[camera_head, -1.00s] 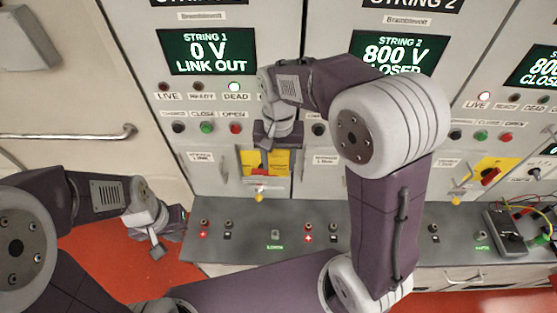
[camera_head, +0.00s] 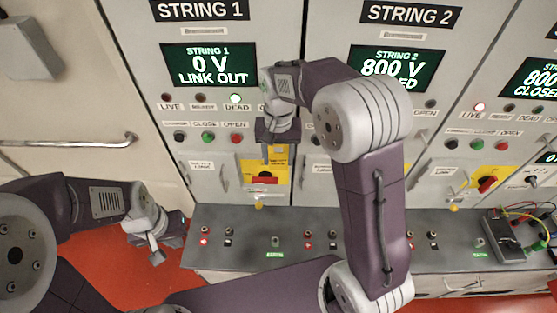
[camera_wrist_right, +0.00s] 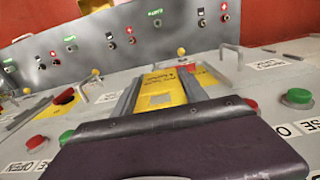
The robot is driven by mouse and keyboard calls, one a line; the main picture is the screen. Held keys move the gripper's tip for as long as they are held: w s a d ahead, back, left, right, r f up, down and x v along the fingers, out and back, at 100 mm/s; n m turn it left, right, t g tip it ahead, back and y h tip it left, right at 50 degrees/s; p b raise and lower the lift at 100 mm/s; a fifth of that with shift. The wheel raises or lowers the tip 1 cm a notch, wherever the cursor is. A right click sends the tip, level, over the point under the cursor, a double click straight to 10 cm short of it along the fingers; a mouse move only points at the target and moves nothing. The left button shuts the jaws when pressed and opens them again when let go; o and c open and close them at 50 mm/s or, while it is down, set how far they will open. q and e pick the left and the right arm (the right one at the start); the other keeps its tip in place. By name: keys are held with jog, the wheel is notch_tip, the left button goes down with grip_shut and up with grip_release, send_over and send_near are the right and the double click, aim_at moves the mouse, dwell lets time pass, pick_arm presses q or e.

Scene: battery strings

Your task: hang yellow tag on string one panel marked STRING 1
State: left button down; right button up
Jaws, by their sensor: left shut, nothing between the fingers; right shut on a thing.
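The STRING 1 panel (camera_head: 208,65) stands left of centre in the head view, with its display reading 0 V, LINK OUT. Low on it is a yellow switch plate (camera_head: 280,174) with a red handle (camera_head: 265,180). My right gripper (camera_head: 266,158) points down in front of this plate. In the right wrist view it (camera_wrist_right: 160,78) is shut on a yellow tag (camera_wrist_right: 163,86) with dark print, seen between its fingers. Whether the tag touches the panel cannot be told. My left gripper (camera_head: 156,255) is shut and empty at lower left, away from the panel.
The STRING 2 panel (camera_head: 398,68) stands to the right, partly behind my right arm. A grey shelf (camera_head: 240,262) with terminals runs below the panels. A meter with coloured leads (camera_head: 505,230) lies at its right end. A rail (camera_head: 70,142) is at left.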

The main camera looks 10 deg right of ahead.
jog(key=shift+w+d+f+p, duration=0.1)
jog(key=shift+w+d+p, duration=0.1)
jog(key=shift+w+p, duration=0.35)
jog(key=shift+w+d+f+p, duration=0.1)
jog(key=shift+w+d+p, duration=0.2)
jog(key=shift+w, duration=0.5)
jog(key=shift+w+d+f+p, duration=0.15)
jog(key=shift+w+p, duration=0.25)
jog(key=shift+w, duration=0.3)
jog(key=shift+r, duration=0.1)
jog(key=o, duration=1.4)
